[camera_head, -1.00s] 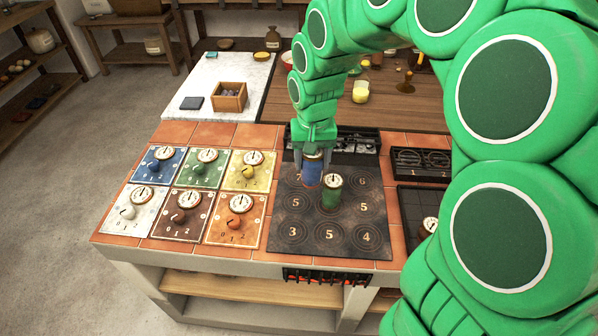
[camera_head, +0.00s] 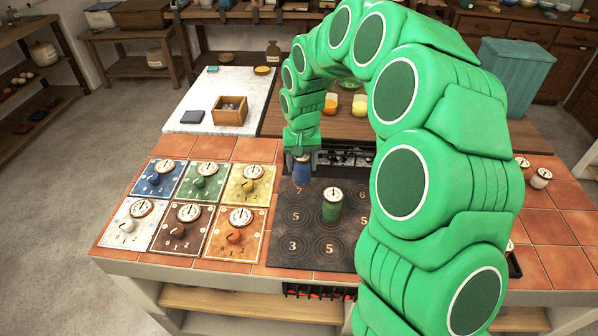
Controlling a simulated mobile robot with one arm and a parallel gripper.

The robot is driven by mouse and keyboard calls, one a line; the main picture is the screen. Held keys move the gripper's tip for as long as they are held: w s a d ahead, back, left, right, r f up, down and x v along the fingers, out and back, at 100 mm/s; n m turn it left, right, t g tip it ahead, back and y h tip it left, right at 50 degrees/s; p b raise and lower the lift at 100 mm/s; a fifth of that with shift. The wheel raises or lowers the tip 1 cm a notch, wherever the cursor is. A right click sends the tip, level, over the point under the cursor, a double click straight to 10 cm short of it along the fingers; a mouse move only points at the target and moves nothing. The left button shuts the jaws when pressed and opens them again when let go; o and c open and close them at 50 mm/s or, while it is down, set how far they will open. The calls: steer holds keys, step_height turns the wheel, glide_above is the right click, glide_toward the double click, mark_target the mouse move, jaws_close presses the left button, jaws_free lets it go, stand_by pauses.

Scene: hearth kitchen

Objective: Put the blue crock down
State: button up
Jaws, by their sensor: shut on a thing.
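The blue crock (camera_head: 301,172) is a small blue cylinder with a pale dial on top. My gripper (camera_head: 301,160) points down and is shut on it, at the back left of the dark stove plate (camera_head: 285,251), near the number 7. I cannot tell whether the crock's base touches the plate. A green crock (camera_head: 332,207) with a similar dial stands upright on the plate, in front and to the right of the blue one, apart from it.
Several coloured dial panels (camera_head: 202,181) lie on the tiles to the left. A small wooden box (camera_head: 230,111) stands on the white slab (camera_head: 196,82) behind. My arm covers the plate's right side. Numbered ring spots at the plate's front look free.

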steer(key=shift+w+a+f, duration=0.15)
steer(key=shift+w+f, duration=0.35)
steer(key=shift+f, duration=0.65)
steer(key=shift+w+a+f, duration=0.15)
steer(key=shift+w+f, duration=0.35)
steer(key=shift+f, duration=0.6)
steer(key=shift+w+a+f, duration=0.15)
steer(key=shift+w+f, duration=0.35)
steer(key=shift+f, duration=0.65)
steer(key=shift+f, duration=0.1)
steer(key=o, duration=1.4)
steer(key=shift+c, duration=0.2)
